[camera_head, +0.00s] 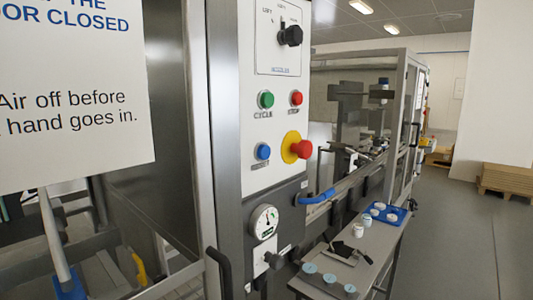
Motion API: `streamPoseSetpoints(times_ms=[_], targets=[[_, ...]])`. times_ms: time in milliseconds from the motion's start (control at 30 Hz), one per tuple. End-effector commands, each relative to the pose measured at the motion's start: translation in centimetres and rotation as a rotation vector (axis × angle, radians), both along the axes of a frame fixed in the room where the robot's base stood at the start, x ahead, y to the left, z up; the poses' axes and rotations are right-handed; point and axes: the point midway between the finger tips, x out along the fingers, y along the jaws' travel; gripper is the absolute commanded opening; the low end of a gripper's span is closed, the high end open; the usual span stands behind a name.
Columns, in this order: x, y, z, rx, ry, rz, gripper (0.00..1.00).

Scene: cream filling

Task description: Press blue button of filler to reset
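The blue button (263,151) sits on the white control panel (262,180) of the filler, on its left side below the green button. A small label under it is too small to read surely. A large red mushroom button on a yellow collar (296,147) is just to its right. The green button (266,100) is marked CYCLE and the small red button (296,98) is marked STOP. Nothing stands in front of the blue button. My gripper is not in view.
A black selector knob (290,36) is at the panel top. A gauge (264,221) and blue hose (317,197) are below. A narrow side table (377,239) holds jars and a blue tray. A notice (75,90) covers the upper left. Open floor lies at right.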

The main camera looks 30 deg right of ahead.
Motion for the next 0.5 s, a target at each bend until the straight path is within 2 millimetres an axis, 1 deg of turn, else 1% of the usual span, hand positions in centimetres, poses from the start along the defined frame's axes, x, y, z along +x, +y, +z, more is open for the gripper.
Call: streamPoseSetpoints(times_ms=[33,67,400,500], targets=[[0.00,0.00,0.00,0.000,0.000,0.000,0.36],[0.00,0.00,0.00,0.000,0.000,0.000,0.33],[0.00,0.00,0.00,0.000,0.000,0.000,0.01],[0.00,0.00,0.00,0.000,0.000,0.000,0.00]])
